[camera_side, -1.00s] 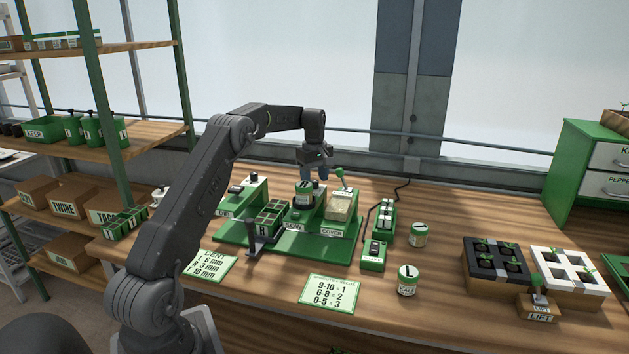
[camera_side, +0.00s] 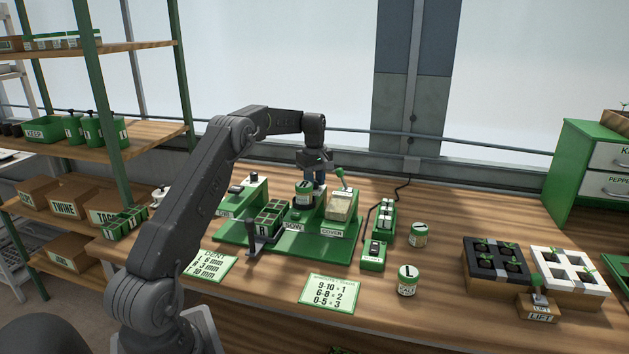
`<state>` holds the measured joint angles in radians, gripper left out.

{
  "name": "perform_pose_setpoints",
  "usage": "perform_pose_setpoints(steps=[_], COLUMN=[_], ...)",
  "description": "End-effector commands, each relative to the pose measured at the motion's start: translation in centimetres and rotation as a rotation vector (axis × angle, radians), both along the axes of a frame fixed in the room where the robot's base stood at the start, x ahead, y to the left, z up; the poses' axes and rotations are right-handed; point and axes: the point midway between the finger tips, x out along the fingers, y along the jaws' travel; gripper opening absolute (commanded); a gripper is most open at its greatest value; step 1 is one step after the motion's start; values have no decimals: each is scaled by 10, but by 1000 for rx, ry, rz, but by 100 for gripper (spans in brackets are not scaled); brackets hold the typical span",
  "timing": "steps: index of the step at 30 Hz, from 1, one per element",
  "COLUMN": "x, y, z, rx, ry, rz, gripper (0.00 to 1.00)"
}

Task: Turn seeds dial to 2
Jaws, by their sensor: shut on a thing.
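The green seeder (camera_side: 290,244) stands on the bench with its tray, a middle station labelled SOW and a COVER station.
A lever with a green knob (camera_side: 339,173) stands close to the right of my gripper. A seed tray (camera_side: 269,214) sits at the front of the seeder. A germination card (camera_side: 328,290), small jars (camera_side: 408,281) and a control box (camera_side: 373,256) lie nearby.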

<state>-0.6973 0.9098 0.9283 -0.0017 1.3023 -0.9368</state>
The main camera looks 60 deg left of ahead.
Motion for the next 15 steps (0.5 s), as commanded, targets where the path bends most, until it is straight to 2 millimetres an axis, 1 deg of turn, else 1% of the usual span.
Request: perform_pose_setpoints(steps=[8,15], x=[0,0], y=[0,0], z=[0,0], rx=[0,1], ry=[0,2], rz=[-38,-175], gripper=[4,4])
